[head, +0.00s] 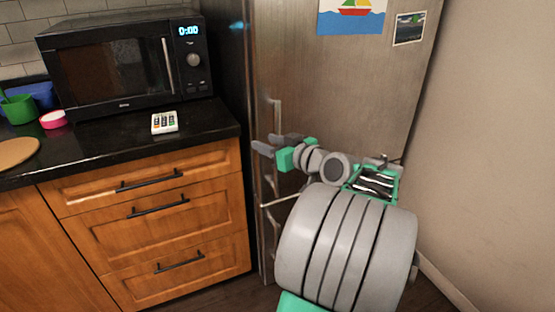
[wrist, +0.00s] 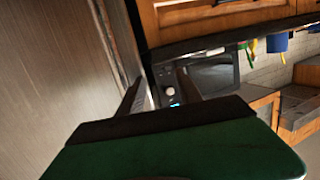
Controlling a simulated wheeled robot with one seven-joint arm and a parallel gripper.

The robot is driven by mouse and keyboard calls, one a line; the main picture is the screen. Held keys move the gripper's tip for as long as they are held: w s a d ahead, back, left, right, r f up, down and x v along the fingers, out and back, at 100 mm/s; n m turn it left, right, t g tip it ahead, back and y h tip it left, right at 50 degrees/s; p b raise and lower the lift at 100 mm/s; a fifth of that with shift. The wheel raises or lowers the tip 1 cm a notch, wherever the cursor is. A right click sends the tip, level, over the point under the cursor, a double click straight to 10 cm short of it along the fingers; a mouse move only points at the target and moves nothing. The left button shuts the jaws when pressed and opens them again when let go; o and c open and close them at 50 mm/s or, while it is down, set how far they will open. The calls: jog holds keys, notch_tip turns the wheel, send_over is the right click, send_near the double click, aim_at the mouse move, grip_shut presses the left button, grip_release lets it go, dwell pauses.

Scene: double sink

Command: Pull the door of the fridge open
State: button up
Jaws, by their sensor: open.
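The fridge (head: 330,80) is a tall brushed-steel unit right of the counter, and its door looks shut. A slim upright handle (head: 275,112) runs near the door's left edge; its middle is partly hidden behind my gripper. My gripper (head: 264,143) is open in front of the door at handle height, its fingers pointing left. I cannot tell whether the handle is between the fingers or touching them. In the wrist view, my gripper (wrist: 158,88) has its dark fingers apart, and the fridge's steel face (wrist: 50,70) fills the left side.
A black microwave (head: 125,62) and a white remote-like object (head: 165,122) are on the dark counter (head: 110,150) left of the fridge. Wooden drawers (head: 165,220) with black handles are below. A beige wall (head: 490,140) stands close on the right.

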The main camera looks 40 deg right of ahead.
aim_at(280, 129)
jog(key=s+d+r+t+h+b, duration=0.1)
jog(key=s+d+t+h, duration=0.1)
jog(key=s+d, duration=0.3)
jog(key=shift+m, duration=0.4)
jog(key=w, duration=0.2)
jog(key=w+d, duration=0.1)
jog(key=w, duration=0.5)
jog(key=shift+w+d, duration=0.15)
jog(key=shift+w, duration=0.1)
jog(key=shift+c, duration=0.4)
grip_shut()
